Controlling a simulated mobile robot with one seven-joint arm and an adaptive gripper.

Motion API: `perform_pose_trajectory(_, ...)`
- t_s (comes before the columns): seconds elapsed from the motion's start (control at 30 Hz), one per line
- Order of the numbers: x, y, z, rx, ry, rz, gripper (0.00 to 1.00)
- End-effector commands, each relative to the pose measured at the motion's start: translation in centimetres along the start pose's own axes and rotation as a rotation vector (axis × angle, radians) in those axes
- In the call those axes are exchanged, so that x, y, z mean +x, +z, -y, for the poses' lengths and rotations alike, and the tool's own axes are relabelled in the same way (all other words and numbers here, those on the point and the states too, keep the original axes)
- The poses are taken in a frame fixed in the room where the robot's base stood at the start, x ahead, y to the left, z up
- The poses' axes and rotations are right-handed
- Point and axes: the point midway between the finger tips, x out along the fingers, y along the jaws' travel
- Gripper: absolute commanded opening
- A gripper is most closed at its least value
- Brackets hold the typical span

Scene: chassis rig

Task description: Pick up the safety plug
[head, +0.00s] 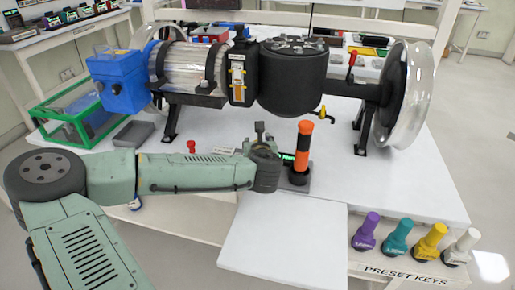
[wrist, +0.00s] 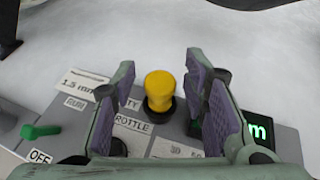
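The safety plug appears to be the yellow round-topped knob (wrist: 159,90) in the middle of the wrist view. It stands upright in a dark collar on a grey labelled panel (wrist: 180,149); a partly hidden label ending in "TY" is beside it. My gripper (wrist: 160,70) is open, with one purple-padded finger on each side of the knob. Gaps show between the knob and both pads. In the head view, my arm reaches the panel (head: 311,186) at the table's front. My fingers are not clear there, and I cannot make out the yellow knob.
A green lever (wrist: 41,131) is left of the knob, and a lit green display (wrist: 259,131) is at the right. An orange and black upright handle (head: 302,146) stands close right of my arm's end. The large motor rig (head: 292,75) is behind. Several coloured keys (head: 396,238) stand front right.

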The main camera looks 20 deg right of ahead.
Motion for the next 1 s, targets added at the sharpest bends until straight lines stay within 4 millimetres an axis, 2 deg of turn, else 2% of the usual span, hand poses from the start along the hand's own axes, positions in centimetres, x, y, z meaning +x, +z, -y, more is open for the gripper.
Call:
perform_pose_trajectory(0.07,-0.01,0.02,-0.01,0.0,0.0,0.0,0.33)
perform_pose_trajectory(0.57,-0.03,0.03,-0.01,0.0,0.0,0.0,0.0)
perform_pose_trajectory(0.87,-0.06,0.13,-0.02,0.0,0.0,0.001,0.0)
perform_pose_trajectory(1.0,-0.29,0.77,-0.05,-0.001,0.001,0.003,0.0)
